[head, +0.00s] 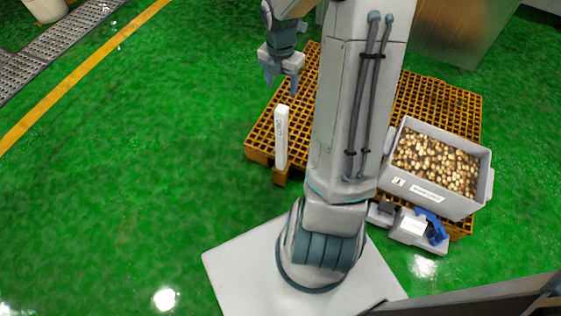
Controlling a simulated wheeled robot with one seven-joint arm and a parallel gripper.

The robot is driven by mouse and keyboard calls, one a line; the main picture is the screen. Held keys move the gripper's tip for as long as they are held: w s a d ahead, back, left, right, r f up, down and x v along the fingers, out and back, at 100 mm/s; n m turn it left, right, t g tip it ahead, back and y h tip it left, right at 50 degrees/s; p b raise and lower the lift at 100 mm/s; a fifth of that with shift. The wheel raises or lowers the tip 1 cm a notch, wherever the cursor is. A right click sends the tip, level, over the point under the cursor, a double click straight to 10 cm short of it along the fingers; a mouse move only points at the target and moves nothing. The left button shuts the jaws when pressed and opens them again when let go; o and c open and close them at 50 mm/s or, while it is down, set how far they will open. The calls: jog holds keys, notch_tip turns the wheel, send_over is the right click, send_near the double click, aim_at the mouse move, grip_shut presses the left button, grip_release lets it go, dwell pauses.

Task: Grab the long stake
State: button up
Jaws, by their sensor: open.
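My arm hides the middle of the pallet.
A grey crate (462,207) full of small brown and tan pieces stands on the pallet's right part. A grey tray with blue and white items (412,226) lies in front. A metal cabinet (462,32) stands behind. Green floor at left is clear.

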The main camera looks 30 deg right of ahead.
aim_at(282, 108)
jog(key=shift+n, duration=0.6)
jog(key=f+b, duration=0.1)
jog(key=f, duration=0.2)
jog(key=f+b, duration=0.1)
jog(key=f, duration=0.2)
jog(key=f+b, duration=0.1)
jog(key=f, duration=0.2)
jog(key=shift+w+d+f+b, duration=0.15)
jog(key=shift+w+d+b, duration=0.15)
jog(key=shift+d+b, duration=0.1)
jog(key=f+b, duration=0.2)
jog(key=f, duration=0.1)
jog(key=f+b, duration=0.1)
jog(key=f, duration=0.1)
jog(key=shift+s+a+f+b, duration=0.1)
jog(key=shift+a+f+b, duration=0.05)
jog(key=shift+a+b, duration=0.15)
grip_shut()
